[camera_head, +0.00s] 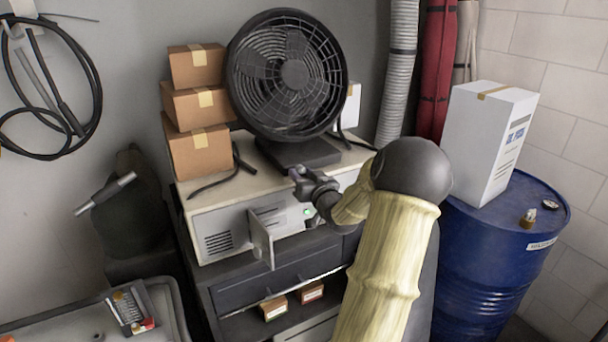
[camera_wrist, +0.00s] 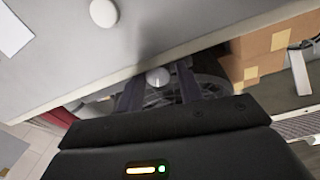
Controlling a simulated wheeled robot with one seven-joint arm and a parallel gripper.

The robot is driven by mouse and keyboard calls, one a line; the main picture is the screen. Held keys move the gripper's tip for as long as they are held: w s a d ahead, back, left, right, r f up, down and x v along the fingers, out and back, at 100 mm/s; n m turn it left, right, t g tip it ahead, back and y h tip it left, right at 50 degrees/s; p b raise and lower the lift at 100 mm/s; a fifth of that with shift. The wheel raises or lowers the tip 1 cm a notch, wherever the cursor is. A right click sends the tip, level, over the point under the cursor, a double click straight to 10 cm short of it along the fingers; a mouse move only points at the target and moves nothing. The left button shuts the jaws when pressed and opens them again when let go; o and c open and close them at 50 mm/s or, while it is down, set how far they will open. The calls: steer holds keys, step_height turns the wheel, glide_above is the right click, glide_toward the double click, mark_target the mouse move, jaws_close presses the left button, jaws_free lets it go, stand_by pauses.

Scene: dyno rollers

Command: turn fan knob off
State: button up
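The black fan (camera_head: 288,75) stands on its dark base (camera_head: 300,152) on top of a pale cabinet (camera_head: 225,222). My gripper (camera_head: 298,178) is at the front edge of the cabinet top, close in front of the fan base. In the wrist view, a small pale round knob (camera_wrist: 157,77) with a mark on it shows between my two dark fingers (camera_wrist: 158,90). The fingers stand apart, with a gap on either side of the knob. In the head view I cannot clearly make out the knob at my fingertips.
Several cardboard boxes (camera_head: 200,105) are stacked left of the fan. A metal plate (camera_head: 262,240) juts from the cabinet front. A blue drum (camera_head: 500,255) with a white box (camera_head: 487,140) stands right of my arm. Another round white knob (camera_wrist: 103,12) shows in the wrist view.

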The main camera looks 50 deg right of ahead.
steer(key=shift+d, duration=0.1)
steer(key=shift+c, duration=0.3)
steer(key=c, duration=0.7)
steer(key=shift+o, duration=0.2)
steer(key=shift+f+n+b, duration=0.2)
steer(key=shift+n+b, duration=0.4)
steer(key=shift+b, duration=0.25)
steer(key=shift+r, duration=0.15)
steer(key=shift+s, duration=0.1)
steer(key=o, duration=0.7)
